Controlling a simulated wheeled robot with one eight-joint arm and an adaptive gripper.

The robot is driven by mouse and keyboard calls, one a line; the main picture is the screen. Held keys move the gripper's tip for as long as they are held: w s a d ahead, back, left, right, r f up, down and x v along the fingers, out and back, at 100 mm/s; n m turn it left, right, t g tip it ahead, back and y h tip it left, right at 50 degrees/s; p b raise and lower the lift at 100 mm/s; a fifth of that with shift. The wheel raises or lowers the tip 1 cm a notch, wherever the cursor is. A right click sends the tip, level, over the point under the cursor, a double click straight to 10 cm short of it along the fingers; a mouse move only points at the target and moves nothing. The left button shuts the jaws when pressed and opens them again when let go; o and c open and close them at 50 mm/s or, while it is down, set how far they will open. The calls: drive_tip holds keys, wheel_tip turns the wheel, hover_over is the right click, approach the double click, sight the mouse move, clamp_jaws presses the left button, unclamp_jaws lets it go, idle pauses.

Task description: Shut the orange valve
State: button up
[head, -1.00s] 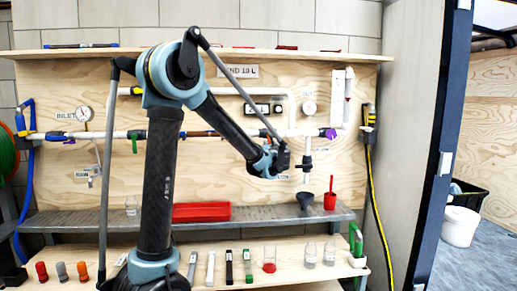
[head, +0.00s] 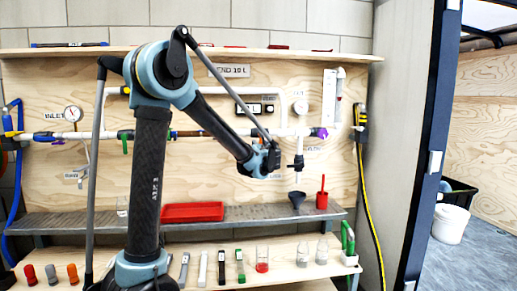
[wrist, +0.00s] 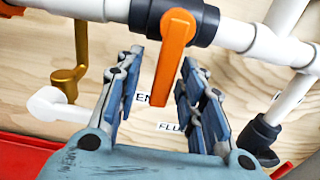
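The orange valve handle (wrist: 175,52) shows in the wrist view. It hangs down from a dark fitting on the white horizontal pipe (wrist: 240,37), crosswise to it. My gripper (wrist: 160,66) is open, with one blue-grey finger on each side of the handle. A gap shows on both sides, so the fingers appear not to grip it. In the head view my gripper (head: 266,165) is in front of the pipe on the wooden panel, and the arm hides the valve.
A brass handle (wrist: 68,76) and a white elbow pipe (wrist: 58,103) are left of the fingers. A black fitting (wrist: 262,136) hangs at right. Below are a shelf with a red tray (head: 192,212), a black funnel (head: 297,199) and a red cup (head: 321,200).

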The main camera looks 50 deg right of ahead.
drive_tip(key=v, duration=1.2)
drive_tip(key=shift+w, duration=0.1)
drive_tip(key=w+a+f+n+y, duration=0.3)
drive_tip(key=w+a+n+y, duration=0.3)
drive_tip(key=w+a, duration=0.55)
drive_tip(key=w+a+f+n+y, duration=0.3)
drive_tip(key=w+a+n, duration=0.5)
drive_tip(key=a, duration=0.7)
drive_tip(key=a+f+n+g+y, duration=0.25)
drive_tip(key=a+n, duration=0.25)
drive_tip(key=a, duration=0.5)
drive_tip(key=a+f+n+g+y, duration=0.2)
drive_tip(key=a+f+n, duration=0.25)
drive_tip(key=a, duration=0.45)
drive_tip(key=s+a+f+n+g, duration=0.3)
drive_tip(key=s+a+f+n, duration=0.1)
drive_tip(key=s+a+n, duration=0.25)
drive_tip(key=s+a+f+n+g, duration=0.3)
drive_tip(key=s+a+f+n, duration=0.25)
drive_tip(key=a, duration=0.25)
drive_tip(key=s+f+n+g+h, duration=0.1)
drive_tip(key=s+f+n+h, duration=0.1)
drive_tip(key=s+n, duration=0.6)
drive_tip(key=shift+a+f+g+h, duration=0.35)
drive_tip(key=shift+a+f, duration=0.1)
drive_tip(key=shift+f, duration=0.45)
